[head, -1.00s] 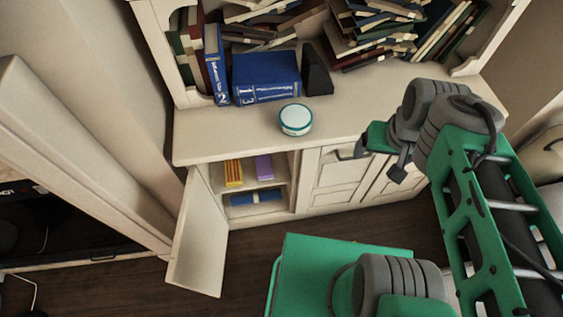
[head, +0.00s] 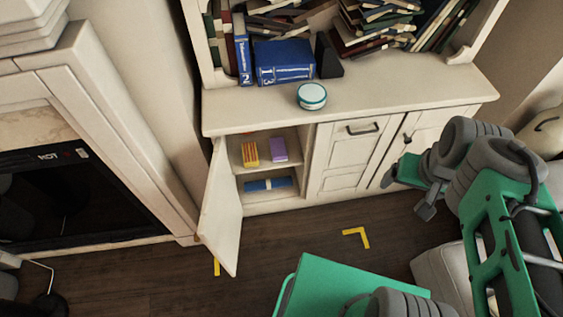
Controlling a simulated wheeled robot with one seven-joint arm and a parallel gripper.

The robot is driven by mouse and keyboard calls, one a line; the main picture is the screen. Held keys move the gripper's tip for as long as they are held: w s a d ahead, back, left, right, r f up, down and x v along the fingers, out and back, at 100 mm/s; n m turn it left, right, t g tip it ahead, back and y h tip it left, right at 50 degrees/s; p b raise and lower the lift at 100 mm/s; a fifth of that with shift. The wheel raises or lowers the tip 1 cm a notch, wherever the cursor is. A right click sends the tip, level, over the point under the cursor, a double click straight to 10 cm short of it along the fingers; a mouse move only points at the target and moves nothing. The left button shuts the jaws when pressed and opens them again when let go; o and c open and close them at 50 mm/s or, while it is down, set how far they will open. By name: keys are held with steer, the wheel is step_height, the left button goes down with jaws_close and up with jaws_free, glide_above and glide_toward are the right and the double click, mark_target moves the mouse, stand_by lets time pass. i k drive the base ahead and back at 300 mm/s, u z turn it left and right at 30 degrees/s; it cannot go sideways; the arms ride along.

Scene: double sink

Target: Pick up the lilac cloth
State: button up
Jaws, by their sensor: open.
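The lilac cloth (head: 278,149) shows as a small folded lilac block on the upper shelf inside the open left compartment of the cream cabinet (head: 350,112). It lies just right of a yellow and red striped item (head: 250,153). My gripper (head: 408,195) is in front of the cabinet's right doors, to the right of the cloth and well apart from it. It is open, and nothing shows between its fingers.
The open cabinet door (head: 222,208) swings out to the left of the compartment. A blue item (head: 268,184) lies on the lower shelf. A round white-and-teal tin (head: 312,96) and blue books (head: 284,63) stand on top. Dark floor in front is mostly clear.

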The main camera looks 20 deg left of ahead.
mark_target(278, 149)
steer(key=z, duration=0.1)
steer(key=k, duration=0.15)
steer(key=u, duration=1.1)
steer(key=i, duration=0.95)
steer(key=k, duration=0.5)
steer(key=u, duration=2.45)
steer(key=k, duration=0.35)
steer(key=z, duration=0.9)
steer(key=i, duration=0.5)
